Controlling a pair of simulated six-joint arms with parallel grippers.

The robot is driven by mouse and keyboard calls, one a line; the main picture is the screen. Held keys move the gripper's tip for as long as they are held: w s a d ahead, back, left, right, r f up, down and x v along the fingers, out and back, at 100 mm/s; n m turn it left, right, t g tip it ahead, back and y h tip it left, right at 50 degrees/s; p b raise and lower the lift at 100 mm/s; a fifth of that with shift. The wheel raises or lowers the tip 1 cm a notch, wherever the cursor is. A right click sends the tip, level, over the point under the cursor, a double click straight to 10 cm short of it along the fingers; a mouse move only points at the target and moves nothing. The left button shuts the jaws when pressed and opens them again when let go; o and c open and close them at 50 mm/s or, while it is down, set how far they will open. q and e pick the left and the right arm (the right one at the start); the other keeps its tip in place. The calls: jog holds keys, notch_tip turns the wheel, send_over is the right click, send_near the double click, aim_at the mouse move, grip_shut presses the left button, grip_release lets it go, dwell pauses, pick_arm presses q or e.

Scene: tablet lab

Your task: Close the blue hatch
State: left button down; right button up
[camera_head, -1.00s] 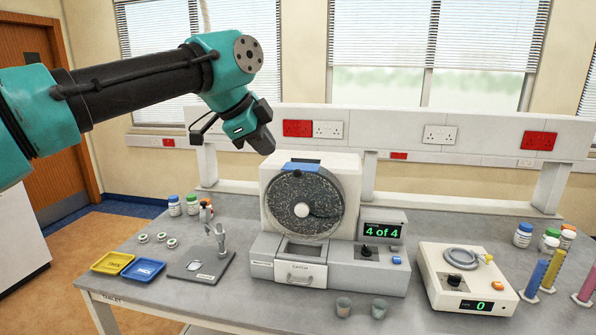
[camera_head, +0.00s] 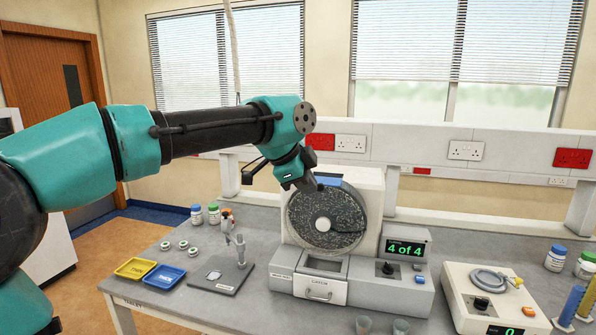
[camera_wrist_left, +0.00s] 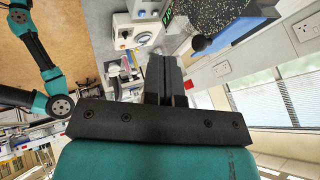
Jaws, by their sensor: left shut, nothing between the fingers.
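The blue hatch (camera_head: 331,180) is at the top of the round speckled drum (camera_head: 312,218) on the white machine. In the left wrist view it shows as a blue flap (camera_wrist_left: 238,30) with a dark knob (camera_wrist_left: 200,43), beside the speckled drum face. The flap appears to stick out from the drum, but how far it stands open is hard to tell. My left gripper (camera_head: 318,187) is shut and empty, pointing down at the hatch's left end. It partly hides that end, and I cannot tell whether they touch. My right gripper is out of view.
A grey display box (camera_head: 406,248) reading "4 of 4" stands right of the drum. A front drawer (camera_head: 319,290) sits below it. A tablet press (camera_head: 236,262) and yellow (camera_head: 135,268) and blue (camera_head: 164,277) trays lie left. A balance (camera_head: 490,300) stands right.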

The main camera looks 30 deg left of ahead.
aim_at(323, 183)
pick_arm(q)
jog(key=w, duration=0.1)
jog(key=w+f, duration=0.1)
jog(key=w, duration=0.3)
jog(key=shift+a+f, duration=0.1)
jog(key=shift+f, duration=0.3)
